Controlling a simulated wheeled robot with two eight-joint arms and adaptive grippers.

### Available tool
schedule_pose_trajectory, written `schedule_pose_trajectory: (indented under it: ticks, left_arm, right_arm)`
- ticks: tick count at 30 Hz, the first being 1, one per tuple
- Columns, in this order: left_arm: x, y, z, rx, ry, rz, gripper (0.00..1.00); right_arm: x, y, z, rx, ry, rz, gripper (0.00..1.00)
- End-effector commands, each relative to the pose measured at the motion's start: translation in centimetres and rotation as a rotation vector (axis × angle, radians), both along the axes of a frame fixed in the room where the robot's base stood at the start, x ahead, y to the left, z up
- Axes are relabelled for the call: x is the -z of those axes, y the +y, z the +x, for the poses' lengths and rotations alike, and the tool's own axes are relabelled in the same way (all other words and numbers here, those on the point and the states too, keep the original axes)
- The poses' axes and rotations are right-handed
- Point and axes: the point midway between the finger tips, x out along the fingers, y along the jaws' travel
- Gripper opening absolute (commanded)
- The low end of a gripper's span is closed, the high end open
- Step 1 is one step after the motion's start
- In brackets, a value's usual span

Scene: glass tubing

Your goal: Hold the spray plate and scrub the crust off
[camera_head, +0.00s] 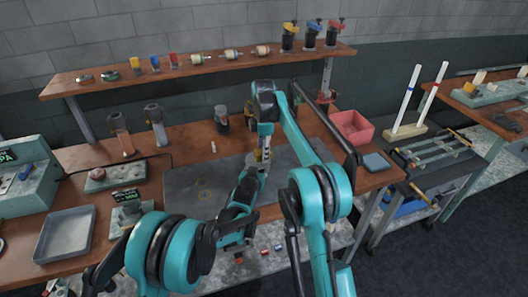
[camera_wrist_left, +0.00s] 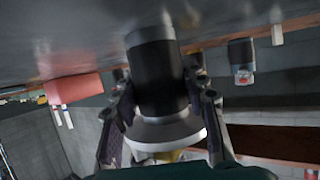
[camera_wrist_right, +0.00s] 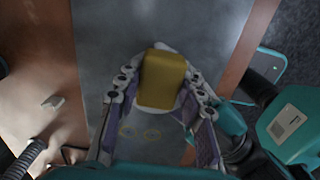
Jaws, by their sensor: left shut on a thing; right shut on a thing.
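The spray plate seems to be the pale round disc (camera_wrist_left: 165,134) on a thick black cylinder (camera_wrist_left: 155,75) in the left wrist view. My left gripper (camera_wrist_left: 160,105) is shut around the cylinder, a finger on each side. My right gripper (camera_wrist_right: 160,95) is shut on a yellow block (camera_wrist_right: 162,80). A pale rim (camera_wrist_right: 165,46) shows just behind the block, and a sliver of yellow shows at the plate's outer face in the left wrist view. The block covers most of the plate; whether they touch, and any crust, I cannot tell. In the head view both grippers meet over the mat, the right one (camera_head: 262,145) above.
The grey mat (camera_head: 190,185) carries faint yellow rings (camera_wrist_right: 140,132). A pink bin (camera_head: 352,127) stands right, a grey tray (camera_head: 66,233) front left. Two burner-like stands (camera_head: 155,125) and a dark jar (camera_head: 221,118) are behind. A shelf (camera_head: 130,83) spans the back.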

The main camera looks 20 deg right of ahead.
Motion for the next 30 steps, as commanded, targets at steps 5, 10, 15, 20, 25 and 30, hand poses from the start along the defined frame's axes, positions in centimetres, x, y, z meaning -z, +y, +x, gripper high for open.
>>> schedule_pose_trajectory:
  ticks: [5,10,15,20,25,30]
  left_arm:
    - [0.0,0.0,0.0,-0.001,-0.001,0.001,0.03]
    - [0.0,0.0,0.0,0.000,0.000,0.001,0.03]
    - [0.0,0.0,0.0,0.000,0.000,0.001,0.03]
    - [0.0,0.0,0.0,0.000,0.000,0.001,0.03]
    - [0.0,0.0,0.0,0.000,0.000,0.001,0.03]
    - [0.0,0.0,0.0,0.000,0.000,0.001,0.03]
  right_arm:
    - [-0.1,1.9,-0.2,-0.002,0.000,0.002,0.11]
    - [-0.1,3.4,-0.4,-0.002,0.000,0.002,0.11]
    - [-0.1,4.9,-0.6,-0.002,0.001,0.002,0.11]
    - [-0.1,4.6,-0.6,0.002,0.000,0.002,0.11]
    - [-0.2,3.1,-0.4,0.002,0.000,0.002,0.11]
    - [0.0,1.5,-0.2,0.001,0.000,0.002,0.11]
